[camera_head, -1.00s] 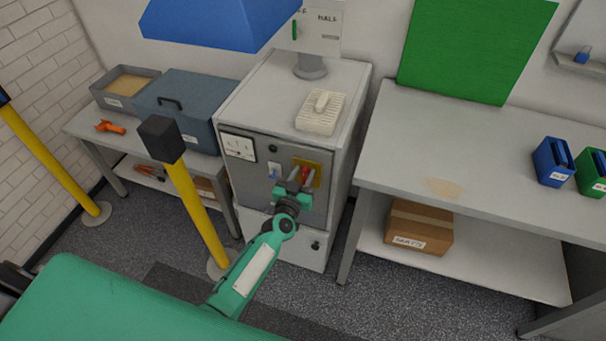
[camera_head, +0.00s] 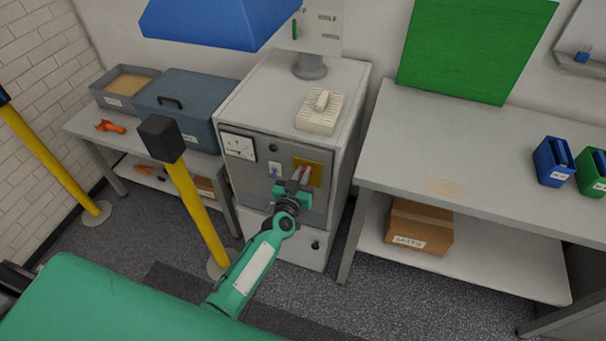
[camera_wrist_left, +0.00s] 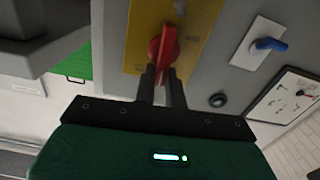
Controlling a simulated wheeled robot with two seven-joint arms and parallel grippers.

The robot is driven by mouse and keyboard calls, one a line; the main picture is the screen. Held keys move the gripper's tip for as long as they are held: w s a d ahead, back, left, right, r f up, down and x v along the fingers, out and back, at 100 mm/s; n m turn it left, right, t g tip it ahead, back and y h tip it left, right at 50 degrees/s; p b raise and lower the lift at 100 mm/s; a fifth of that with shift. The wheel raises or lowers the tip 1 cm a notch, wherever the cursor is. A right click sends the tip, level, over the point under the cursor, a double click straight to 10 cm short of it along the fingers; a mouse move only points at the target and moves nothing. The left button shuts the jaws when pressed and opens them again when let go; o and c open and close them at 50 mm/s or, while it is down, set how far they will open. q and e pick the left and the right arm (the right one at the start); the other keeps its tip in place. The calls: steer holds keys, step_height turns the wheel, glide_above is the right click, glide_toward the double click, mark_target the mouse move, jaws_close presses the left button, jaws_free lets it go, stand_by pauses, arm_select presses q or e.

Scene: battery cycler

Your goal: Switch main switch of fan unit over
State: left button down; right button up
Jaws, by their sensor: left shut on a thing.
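The fan unit is a white cabinet (camera_head: 282,90) with a grey front panel. Its main switch is a red rotary handle on a yellow plate (camera_head: 316,172); in the head view my gripper covers most of the handle. In the left wrist view the red handle (camera_wrist_left: 164,52) stands on the yellow plate (camera_wrist_left: 143,30), lying nearly along the fingers. My left gripper (camera_head: 302,176) is at the panel, and its two fingers (camera_wrist_left: 163,82) are shut on the handle's near end. The plate's lettering is too blurred to read. My right gripper is not in view.
A yellow post (camera_head: 195,210) with a black top stands left of my arm. A grey bench (camera_head: 480,160) is at right.

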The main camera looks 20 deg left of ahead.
arm_select(q)
steer(key=f+n+b, duration=0.1)
steer(key=n+b, duration=0.1)
steer(key=n, duration=0.3)
steer(key=a+n+b, duration=0.1)
steer(key=n, duration=0.5)
steer(key=a+f+n+b, duration=0.1)
steer(key=n+b, duration=0.1)
steer(key=n, duration=0.4)
steer(key=shift+a+f+b, duration=0.15)
steer(key=shift+f+b, duration=0.15)
stand_by(0.4)
steer(key=c, duration=1.5)
jaws_free()
steer(key=shift+o, duration=0.2)
